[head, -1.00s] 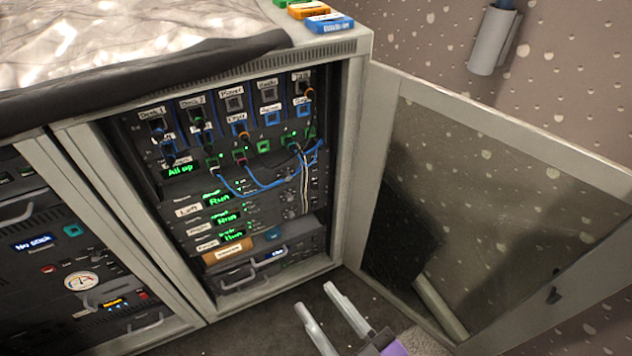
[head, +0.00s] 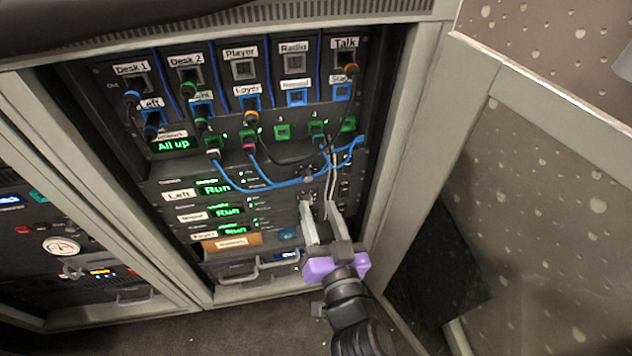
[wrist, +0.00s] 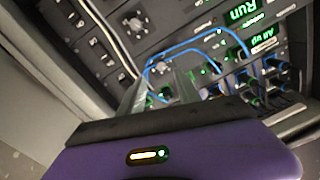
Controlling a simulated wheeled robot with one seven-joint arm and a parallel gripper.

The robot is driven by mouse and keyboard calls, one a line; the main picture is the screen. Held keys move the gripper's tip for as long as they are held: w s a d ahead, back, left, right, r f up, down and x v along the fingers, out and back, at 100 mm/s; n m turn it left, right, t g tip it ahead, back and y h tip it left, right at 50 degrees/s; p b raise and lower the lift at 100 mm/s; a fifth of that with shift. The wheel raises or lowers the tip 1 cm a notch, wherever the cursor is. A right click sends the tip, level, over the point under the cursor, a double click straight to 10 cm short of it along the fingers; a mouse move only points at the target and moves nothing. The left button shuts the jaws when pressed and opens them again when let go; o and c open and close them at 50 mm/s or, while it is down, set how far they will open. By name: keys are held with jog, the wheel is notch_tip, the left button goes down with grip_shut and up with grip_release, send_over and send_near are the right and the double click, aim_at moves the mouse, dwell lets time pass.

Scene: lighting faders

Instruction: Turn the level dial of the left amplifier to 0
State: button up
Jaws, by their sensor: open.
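The left amplifier (head: 180,195) is the upper of the stacked units, labelled "Left", with a green "Run" display. Its level dial is small and dark in the head view, near the right end of its front, partly behind hanging cables. In the wrist view a round dial with pale ticks (wrist: 160,68), which seems to be this one, shows just beyond the fingertips. Its pointer setting is too small to read. My gripper (head: 319,212) is open and empty in front of the right part of the amplifiers. In the wrist view its fingers (wrist: 160,88) are apart; I cannot tell contact.
Blue patch cables (head: 265,187) and pale cables (head: 331,180) hang across the rack front near my fingers. Another dial (wrist: 135,22) belongs to a neighbouring amplifier.

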aim_at(308, 180)
jog(key=x, duration=0.7)
jog(key=shift+s+a, duration=0.1)
grip_shut()
